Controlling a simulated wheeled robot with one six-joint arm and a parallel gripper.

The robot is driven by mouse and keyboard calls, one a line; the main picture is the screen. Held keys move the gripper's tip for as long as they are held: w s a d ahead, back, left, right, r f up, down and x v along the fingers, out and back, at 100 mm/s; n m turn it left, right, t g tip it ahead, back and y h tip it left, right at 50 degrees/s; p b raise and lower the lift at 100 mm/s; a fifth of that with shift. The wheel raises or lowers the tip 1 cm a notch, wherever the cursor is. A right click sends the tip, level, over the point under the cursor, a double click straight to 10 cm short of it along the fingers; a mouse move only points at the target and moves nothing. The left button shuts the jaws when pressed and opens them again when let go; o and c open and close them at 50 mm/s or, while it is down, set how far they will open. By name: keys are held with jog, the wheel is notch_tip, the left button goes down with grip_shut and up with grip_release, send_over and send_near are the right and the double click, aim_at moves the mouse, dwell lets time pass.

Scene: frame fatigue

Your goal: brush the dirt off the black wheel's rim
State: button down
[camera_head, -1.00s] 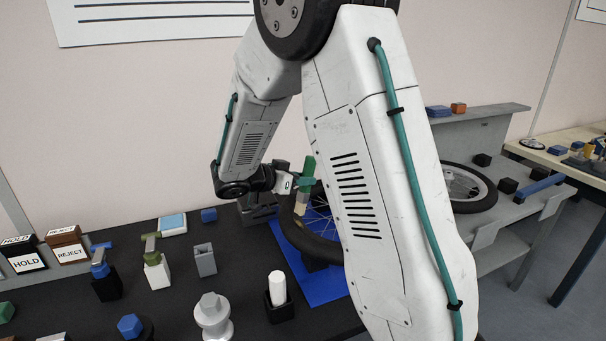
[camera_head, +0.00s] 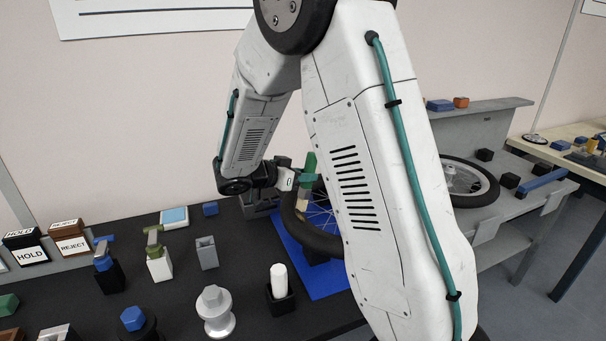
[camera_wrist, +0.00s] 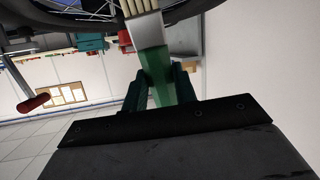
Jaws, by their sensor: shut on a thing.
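My gripper (camera_head: 306,181) is shut on the green handle of a brush (camera_head: 310,163). The brush's pale bristles point down at the wheel's left inner side; I cannot tell whether they touch the rim. In the wrist view the green handle (camera_wrist: 157,75) sits between my jaws, with a metal band and pale bristles (camera_wrist: 138,8) beyond it beside the dark wheel. No dirt can be made out.
A second wheel (camera_head: 487,188) lies on the grey bench at right. HOLD (camera_head: 30,254) and REJECT (camera_head: 70,246) blocks stand at left. A white cylinder in a black holder (camera_head: 281,300), a silver part (camera_head: 214,312) and a grey holder (camera_head: 207,254) stand in front.

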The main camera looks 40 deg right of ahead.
jog(key=shift+f, duration=0.4)
